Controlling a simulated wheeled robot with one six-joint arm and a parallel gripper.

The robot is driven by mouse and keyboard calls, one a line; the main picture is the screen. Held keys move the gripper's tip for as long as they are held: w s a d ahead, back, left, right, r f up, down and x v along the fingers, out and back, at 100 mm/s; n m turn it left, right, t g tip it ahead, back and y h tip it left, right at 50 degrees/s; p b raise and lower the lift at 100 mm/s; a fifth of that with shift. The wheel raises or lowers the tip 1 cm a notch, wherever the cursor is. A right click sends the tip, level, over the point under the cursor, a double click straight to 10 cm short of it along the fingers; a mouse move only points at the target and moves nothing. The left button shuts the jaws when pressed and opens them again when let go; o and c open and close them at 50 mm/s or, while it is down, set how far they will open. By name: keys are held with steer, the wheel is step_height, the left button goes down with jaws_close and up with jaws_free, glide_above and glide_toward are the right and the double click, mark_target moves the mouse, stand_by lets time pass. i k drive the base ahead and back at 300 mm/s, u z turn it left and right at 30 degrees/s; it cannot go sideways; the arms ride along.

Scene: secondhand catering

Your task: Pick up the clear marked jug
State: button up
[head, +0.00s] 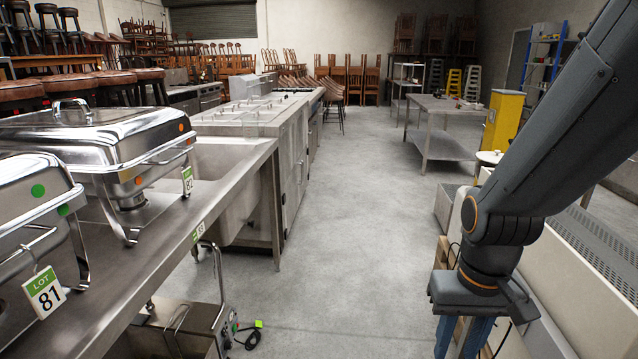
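My gripper (461,338) is at the lower right, pointing down, far from the jug and on the other side of the aisle. Its two blue fingers stand apart with a gap between them, and nothing shows in the gap. The fingertips are cut off by the bottom edge.
Steel chafing dishes (100,140) with lot tags stand on the left bench (150,262). A sink (232,190) lies beyond them. An appliance with a cable (247,340) is on the floor. The concrete aisle (350,220) is clear. A steel table (440,103) stands farther back.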

mark_target(250, 125)
steer(key=u, duration=0.3)
steer(key=i, duration=1.8)
steer(key=u, duration=0.4)
